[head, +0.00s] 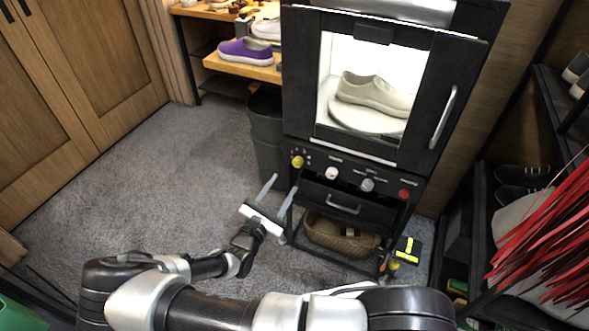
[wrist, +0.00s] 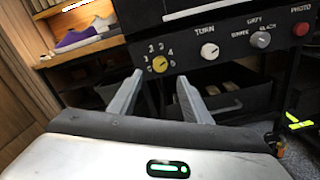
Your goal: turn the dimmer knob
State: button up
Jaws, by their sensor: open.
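A yellow knob (head: 297,162) sits at the left end of the black control panel under the lit cabinet. In the wrist view the yellow knob (wrist: 160,64) has small numbers around it, as a dimmer dial might. My gripper (head: 285,182) is open and empty, just below and left of the panel, its fingers pointing up toward it. In the wrist view the gripper's two fingertips (wrist: 160,76) lie on either side of the yellow knob's line, apart from it. The knob's face is not hidden.
A white knob (head: 331,173), a grey knob (head: 367,185) and a red button (head: 404,194) follow to the right. A drawer (head: 344,204) with a handle is below them. A dark bin (head: 266,130) stands left of the cabinet. The carpet (head: 130,180) on the left is clear.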

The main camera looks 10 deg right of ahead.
aim_at(296, 165)
jog(key=b+x, duration=0.1)
jog(key=x, duration=0.8)
jog(key=shift+w+d, duration=0.2)
jog(key=shift+w, duration=0.05)
jog(key=shift+c, duration=0.4)
jog(key=c, duration=1)
jog(key=shift+o, duration=0.2)
jog(key=n+p, duration=0.2)
jog(key=n, duration=0.2)
jog(key=shift+r, duration=0.1)
jog(key=shift+n+p, duration=0.4)
jog(key=shift+n, duration=2)
